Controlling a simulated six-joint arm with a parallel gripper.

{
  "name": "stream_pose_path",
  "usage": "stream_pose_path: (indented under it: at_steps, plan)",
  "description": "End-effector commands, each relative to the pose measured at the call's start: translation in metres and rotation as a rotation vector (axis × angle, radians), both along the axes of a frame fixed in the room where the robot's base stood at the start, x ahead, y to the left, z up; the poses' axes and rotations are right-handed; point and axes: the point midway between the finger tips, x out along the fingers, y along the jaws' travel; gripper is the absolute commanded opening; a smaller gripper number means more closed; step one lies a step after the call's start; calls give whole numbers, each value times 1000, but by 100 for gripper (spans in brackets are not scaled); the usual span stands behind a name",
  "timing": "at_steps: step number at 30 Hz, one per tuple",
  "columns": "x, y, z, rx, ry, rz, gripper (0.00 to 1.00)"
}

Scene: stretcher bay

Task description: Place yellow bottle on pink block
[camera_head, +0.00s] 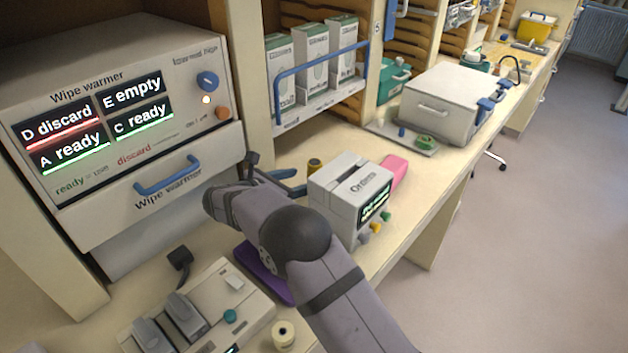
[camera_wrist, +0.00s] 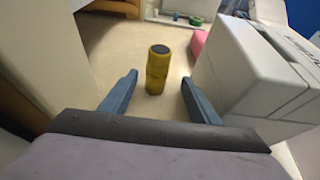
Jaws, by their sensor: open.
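The yellow bottle (camera_wrist: 157,70) stands upright on the counter in the wrist view, with a dark top. It is centred between and just beyond the two blue fingertips of my gripper (camera_wrist: 159,92), which is open and empty. In the head view the bottle (camera_head: 314,168) shows only in part behind the white device. My gripper (camera_head: 296,182) reaches toward it there, with one blue finger clearly seen. The pink block (camera_head: 394,170) lies on the counter behind the white device. Its edge also shows in the wrist view (camera_wrist: 198,43), beyond and right of the bottle.
A white boxy device (camera_head: 350,192) stands close to the right of my gripper. The wipe warmer (camera_head: 120,120) is at the left. A shelf of cartons (camera_head: 315,70) rises behind. A grey case (camera_head: 445,105) stands farther along the counter. Bare counter surrounds the bottle.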

Motion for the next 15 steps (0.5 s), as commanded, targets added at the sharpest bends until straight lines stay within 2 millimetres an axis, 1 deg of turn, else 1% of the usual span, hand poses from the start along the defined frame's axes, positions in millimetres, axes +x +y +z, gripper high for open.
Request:
stream_pose_path:
  at_steps: [5, 11, 15]
  plan:
    - [2, -2, -1, 0, 0, 0, 56]
    - [12, -12, -6, -1, 0, 0, 56]
    - [15, -13, -8, 0, -1, 2, 56]
